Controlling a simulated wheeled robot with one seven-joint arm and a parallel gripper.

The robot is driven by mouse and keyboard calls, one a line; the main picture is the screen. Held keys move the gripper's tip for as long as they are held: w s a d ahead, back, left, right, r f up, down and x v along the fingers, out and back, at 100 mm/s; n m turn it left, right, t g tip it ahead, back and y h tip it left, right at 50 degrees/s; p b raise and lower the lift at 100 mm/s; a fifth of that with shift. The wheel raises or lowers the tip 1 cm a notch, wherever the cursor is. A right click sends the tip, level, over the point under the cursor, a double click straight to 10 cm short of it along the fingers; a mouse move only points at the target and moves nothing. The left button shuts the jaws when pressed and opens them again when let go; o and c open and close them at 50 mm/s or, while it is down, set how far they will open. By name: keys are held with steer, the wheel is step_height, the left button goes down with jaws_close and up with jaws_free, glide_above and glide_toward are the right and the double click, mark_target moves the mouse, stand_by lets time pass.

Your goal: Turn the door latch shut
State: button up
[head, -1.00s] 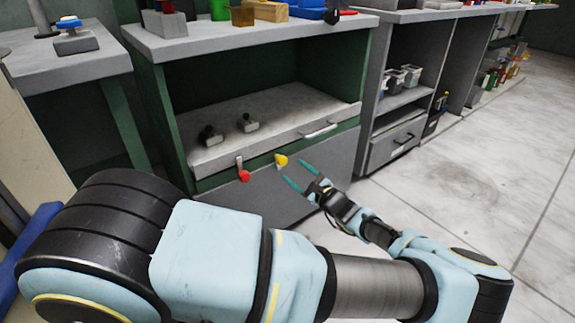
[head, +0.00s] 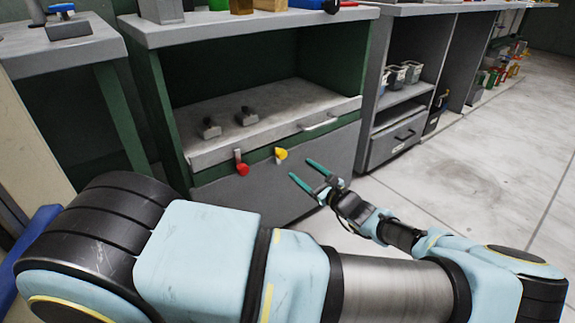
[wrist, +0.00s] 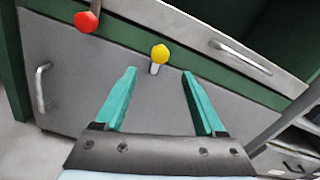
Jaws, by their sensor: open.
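The closed grey door panel (head: 225,196) sits under the wide drawer-like tray of the green cabinet. A yellow knob (head: 281,154) on a short pale stem is at the door's top edge; in the wrist view the yellow knob (wrist: 159,54) shows just beyond my fingertips, centred between them. A red knob (head: 243,169) on a grey lever hangs to its left, and the red knob (wrist: 86,21) is top left in the wrist view. I cannot tell for certain which one is the door latch. My gripper (head: 301,169) is open and empty, right of the yellow knob and apart from it.
The grey tray (head: 275,119) above has a bar handle (head: 320,124) and carries two small dark clamps. A door handle (wrist: 43,87) shows at left in the wrist view. A shelf unit with a drawer (head: 397,139) stands right. Floor to the right is clear.

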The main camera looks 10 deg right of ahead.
mark_target(283, 155)
steer(key=b+x, duration=0.1)
steer(key=x, duration=0.9)
steer(key=shift+w+a, duration=0.2)
steer(key=shift+c, duration=0.4)
jaws_close()
